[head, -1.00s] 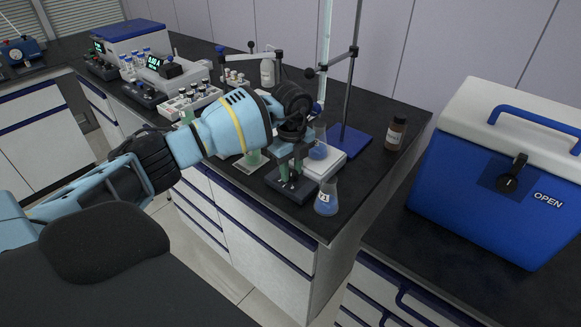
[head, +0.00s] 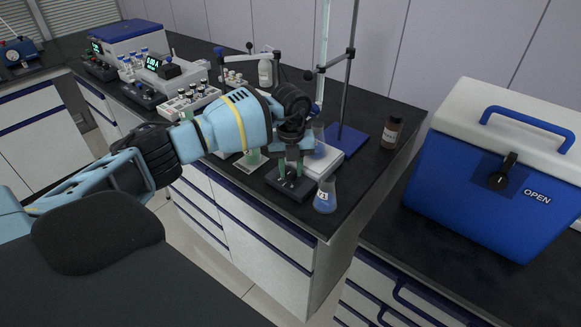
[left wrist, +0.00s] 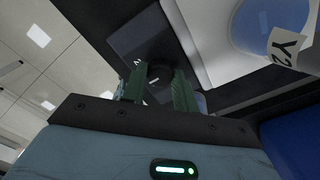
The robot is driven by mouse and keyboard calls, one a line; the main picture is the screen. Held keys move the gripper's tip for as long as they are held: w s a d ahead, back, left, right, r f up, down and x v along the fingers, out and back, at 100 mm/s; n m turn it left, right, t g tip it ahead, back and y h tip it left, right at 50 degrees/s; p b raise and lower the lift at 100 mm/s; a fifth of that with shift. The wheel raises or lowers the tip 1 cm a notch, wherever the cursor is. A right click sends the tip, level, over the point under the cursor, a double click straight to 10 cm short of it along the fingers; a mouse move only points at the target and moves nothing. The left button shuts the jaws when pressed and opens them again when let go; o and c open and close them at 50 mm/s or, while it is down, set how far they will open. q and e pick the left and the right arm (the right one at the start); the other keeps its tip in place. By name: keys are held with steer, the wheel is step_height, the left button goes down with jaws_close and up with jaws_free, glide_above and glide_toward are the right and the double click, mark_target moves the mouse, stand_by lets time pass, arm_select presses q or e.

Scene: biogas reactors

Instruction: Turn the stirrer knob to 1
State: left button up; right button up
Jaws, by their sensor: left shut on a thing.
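The stirrer has a white plate (head: 328,158) and a dark control box (head: 296,190) at its front, near the bench corner. My left gripper (head: 291,168) points down at this box, its green fingers low over it. In the left wrist view the dark round knob (left wrist: 160,72) sits between the green fingers of my left gripper (left wrist: 159,88), which are shut on it. Part of a dial mark shows beside the knob, but the setting is not readable. A flask of blue liquid stands on the plate, partly hidden by my gripper. My right gripper is not in view.
A labelled flask of blue liquid (head: 325,196) stands right beside the control box. A stand with a blue base (head: 349,140) and a brown bottle (head: 391,132) are behind. Vial racks (head: 187,102) are to the left. A blue cooler box (head: 480,190) stands at right.

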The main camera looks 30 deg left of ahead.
mark_target(291, 171)
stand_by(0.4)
arm_select(q)
steer(key=o, duration=0.7)
steer(key=shift+r, duration=3.95)
